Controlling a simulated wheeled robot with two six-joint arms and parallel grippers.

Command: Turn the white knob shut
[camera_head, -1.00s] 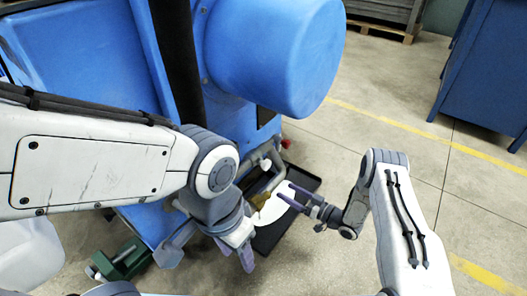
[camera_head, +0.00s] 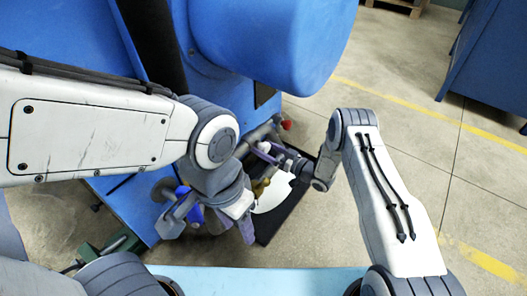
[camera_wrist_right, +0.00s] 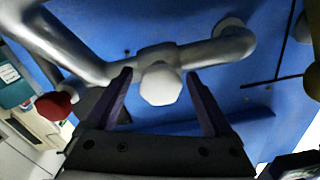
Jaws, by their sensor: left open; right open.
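The white knob (camera_wrist_right: 160,84) sits on a grey pipe (camera_wrist_right: 222,48) against the blue machine. In the right wrist view it is between the two purple fingers of my right gripper (camera_wrist_right: 158,92), which are open with a gap on each side. In the head view my right gripper (camera_head: 270,154) reaches in to the pipework from the right, and the knob is hard to make out there. My left gripper (camera_head: 246,228) is lower, open and empty, pointing down in front of the machine; its fingers are partly hidden.
A red knob (camera_head: 286,125) sits beside the pipework; it also shows at the left of the right wrist view (camera_wrist_right: 54,104). A black tray (camera_head: 276,228) lies on the floor below. The big blue machine (camera_head: 270,45) rises behind. Open floor lies to the right.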

